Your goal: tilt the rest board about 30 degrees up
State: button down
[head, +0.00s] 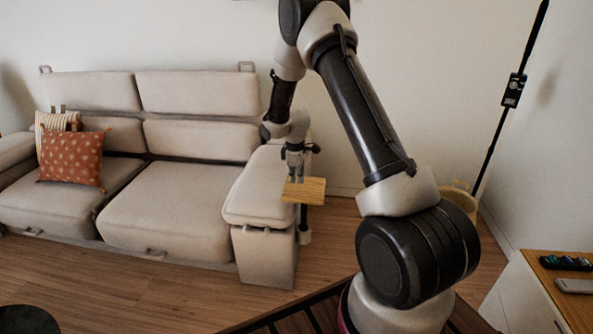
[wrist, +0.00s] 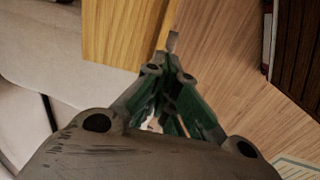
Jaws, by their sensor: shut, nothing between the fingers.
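The rest board (head: 309,191) is a small light wooden board beside the right armrest of the sofa, on a dark post. In the head view it looks about level. My gripper (head: 295,178) points down at the board's left part, with its tips at or just over it. In the wrist view the board (wrist: 122,35) fills the top middle, and the closed fingers of my gripper (wrist: 168,72) are by its lower right edge, next to a small grey piece (wrist: 173,41) there. The fingers are shut and empty. I cannot tell whether they touch the board.
The beige sofa (head: 170,200) with its armrest (head: 262,185) stands left of the board. Cushions (head: 72,158) lie at its far left. A lamp pole (head: 497,135) and a yellowish basket (head: 459,197) are at the right. A side table (head: 565,275) holds remotes.

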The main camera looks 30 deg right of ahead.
aim_at(296, 199)
jog(key=f, duration=0.5)
jog(key=w+f, duration=0.1)
jog(key=f, duration=0.1)
jog(key=shift+d+f, duration=0.35)
jog(key=f, duration=0.2)
jog(key=s+f, duration=0.1)
jog(key=shift+a, duration=0.35)
